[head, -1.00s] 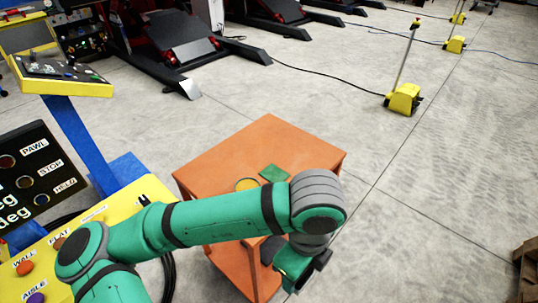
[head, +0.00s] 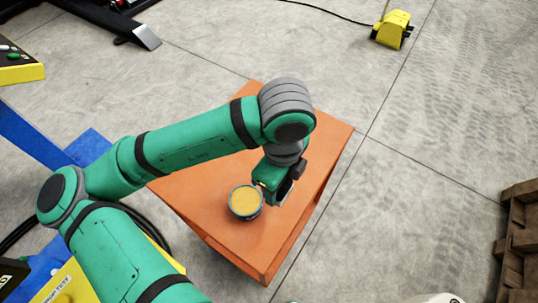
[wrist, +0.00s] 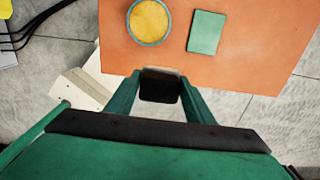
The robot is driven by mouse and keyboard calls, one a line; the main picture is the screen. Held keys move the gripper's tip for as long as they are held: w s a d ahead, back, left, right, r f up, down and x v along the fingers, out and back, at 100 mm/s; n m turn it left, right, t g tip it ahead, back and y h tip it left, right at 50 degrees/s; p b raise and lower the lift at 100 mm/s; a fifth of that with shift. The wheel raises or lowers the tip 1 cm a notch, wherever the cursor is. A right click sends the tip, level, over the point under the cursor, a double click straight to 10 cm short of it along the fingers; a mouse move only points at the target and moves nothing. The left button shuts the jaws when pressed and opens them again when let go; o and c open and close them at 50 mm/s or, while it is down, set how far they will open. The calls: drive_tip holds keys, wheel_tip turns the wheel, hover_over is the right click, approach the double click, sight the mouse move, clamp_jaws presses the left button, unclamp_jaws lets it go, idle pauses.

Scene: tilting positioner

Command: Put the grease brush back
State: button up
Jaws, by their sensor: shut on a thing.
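My gripper (head: 280,190) is over the orange cart top (head: 205,200), just right of the grease tin in the head view. In the wrist view my gripper (wrist: 158,88) is shut on a dark block with a pale edge (wrist: 158,84), seemingly the grease brush seen end-on. The brush cannot be made out in the head view. The round tin of yellow grease (head: 245,201) is open on the cart; it also shows in the wrist view (wrist: 150,21). A green rectangular pad (wrist: 206,32) lies right of the tin there and is hidden in the head view.
A yellow pedestal (head: 22,70) with a blue post stands at the left, and black cables run on the floor beside the cart. A yellow floor unit (head: 393,29) is at the back. A wooden pallet (head: 520,235) is at the right. Floor right of the cart is clear.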

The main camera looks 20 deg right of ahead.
drive_tip(key=w+d+f, duration=0.1)
drive_tip(key=w+f, duration=0.1)
drive_tip(key=w, duration=0.2)
drive_tip(key=w+d+f, duration=0.1)
drive_tip(key=w+f, duration=0.2)
drive_tip(key=w, duration=0.1)
drive_tip(key=w+f, duration=0.3)
drive_tip(key=w, duration=0.1)
drive_tip(key=shift+d+f, duration=0.2)
drive_tip(key=shift+d, duration=0.2)
drive_tip(key=shift+w+d+f, duration=0.1)
drive_tip(key=shift+w+f, duration=0.35)
drive_tip(key=shift+f, duration=0.15)
wheel_tip(320, 180, down, 3)
drive_tip(key=shift+w+f, duration=0.15)
drive_tip(key=shift+d, duration=0.1)
drive_tip(key=o, duration=1)
drive_tip(key=shift+c, duration=0.2)
